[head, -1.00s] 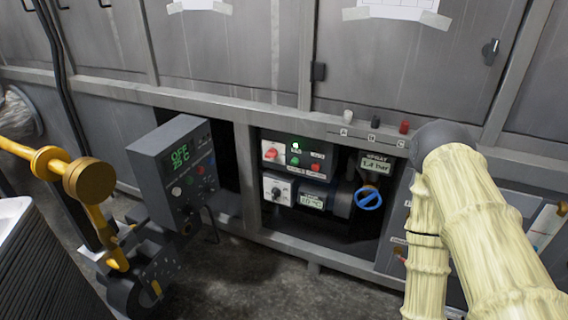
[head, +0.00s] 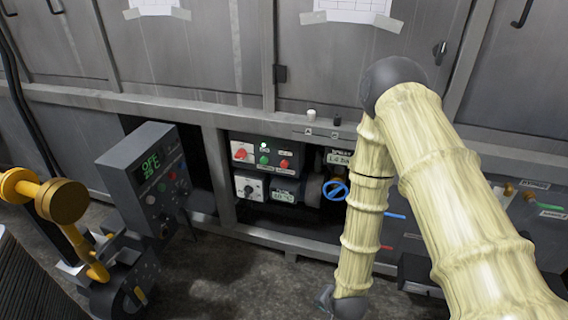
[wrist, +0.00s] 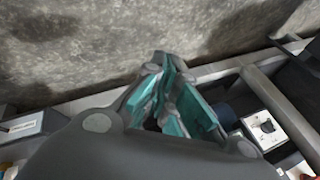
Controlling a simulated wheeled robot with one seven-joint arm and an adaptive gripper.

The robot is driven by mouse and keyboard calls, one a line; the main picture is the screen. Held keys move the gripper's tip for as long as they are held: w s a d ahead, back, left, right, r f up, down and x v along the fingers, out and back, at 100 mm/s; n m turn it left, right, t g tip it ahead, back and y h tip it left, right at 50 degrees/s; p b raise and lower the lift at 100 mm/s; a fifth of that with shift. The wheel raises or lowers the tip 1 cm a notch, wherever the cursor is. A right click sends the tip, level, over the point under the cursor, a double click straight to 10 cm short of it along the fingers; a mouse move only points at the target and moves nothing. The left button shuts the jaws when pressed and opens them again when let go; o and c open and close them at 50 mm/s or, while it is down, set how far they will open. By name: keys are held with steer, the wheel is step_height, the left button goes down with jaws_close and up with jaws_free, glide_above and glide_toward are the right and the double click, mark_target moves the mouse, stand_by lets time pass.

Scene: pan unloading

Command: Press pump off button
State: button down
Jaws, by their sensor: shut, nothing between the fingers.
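The pump control box (head: 268,153) sits in the open bay of the grey machine. It has a red rotary switch on a white plate at left, a green button (head: 263,160) and a red button (head: 284,165); their labels are too small to read. My gripper shows in the wrist view (wrist: 165,70) with its teal-padded fingers together and empty, above the concrete floor.
Below the box is a white-plated dial unit (head: 249,188). A blue valve wheel (head: 335,190) stands to its right, close to my forearm. The floor (head: 250,280) in front is clear.

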mark_target(284, 164)
steer(key=w+a+r+m+t+y+p, duration=0.1)
steer(key=w+a+r+m+t+p, duration=0.1)
steer(key=w+a+r, duration=0.3)
steer(key=w+a+r+m+t+y+p, duration=0.1)
steer(key=w+a+r+m, duration=0.3)
steer(key=w+r, duration=0.6)
steer(key=w+a+r+m+t+y+p, duration=0.1)
steer(key=w+a+r+m+t+p, duration=0.2)
steer(key=w+a+r, duration=0.3)
step_height(284, 164, up, 4)
steer(key=shift+w+a+r+m+p, duration=0.15)
steer(key=shift+w+m+p, duration=0.2)
steer(key=shift+w, duration=0.6)
steer(key=w+d+b, duration=0.1)
steer(key=w+d, duration=0.1)
steer(key=w, duration=0.6)
steer(key=shift+w+d, duration=0.15)
steer(key=shift+d, duration=0.2)
steer(key=shift+w+d, duration=0.1)
steer(key=shift+w, duration=0.05)
steer(key=shift+w, duration=0.25)
